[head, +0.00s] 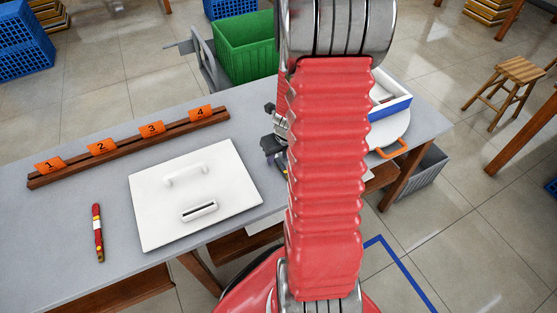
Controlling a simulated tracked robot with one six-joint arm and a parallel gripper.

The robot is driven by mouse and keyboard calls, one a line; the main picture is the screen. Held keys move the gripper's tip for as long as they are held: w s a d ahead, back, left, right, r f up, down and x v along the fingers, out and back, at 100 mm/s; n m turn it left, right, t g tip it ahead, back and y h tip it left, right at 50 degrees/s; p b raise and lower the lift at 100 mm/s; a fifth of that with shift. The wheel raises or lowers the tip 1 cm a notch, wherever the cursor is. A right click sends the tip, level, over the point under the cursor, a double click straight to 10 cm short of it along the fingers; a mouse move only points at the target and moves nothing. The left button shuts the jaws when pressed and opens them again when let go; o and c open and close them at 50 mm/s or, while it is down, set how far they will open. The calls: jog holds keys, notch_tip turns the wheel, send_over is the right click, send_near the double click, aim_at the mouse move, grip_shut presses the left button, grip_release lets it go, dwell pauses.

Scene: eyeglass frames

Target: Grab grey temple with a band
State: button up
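I cannot make out a grey temple with a band in the head view. A slim red piece with yellow bands and a dark section (98,232) lies on the grey table, left of the white board. My gripper (273,147) shows only in part as dark and metal pieces, just left of my red arm, over the table beyond the white board's right corner. My arm hides the rest of it, so I cannot see its opening or whether it holds anything.
A white board (160,219) with a handle and a slot lies on the table (80,212). Behind it is a brown rack (130,147) with orange tags 1 to 4. A blue-and-white box (391,105) and a white board with an orange handle (392,148) are at right, partly hidden.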

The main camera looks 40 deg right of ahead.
aim_at(278, 161)
grip_shut()
jog(key=shift+r, duration=0.1)
dwell(0.4)
notch_tip(278, 161, up, 10)
dwell(0.6)
dwell(0.5)
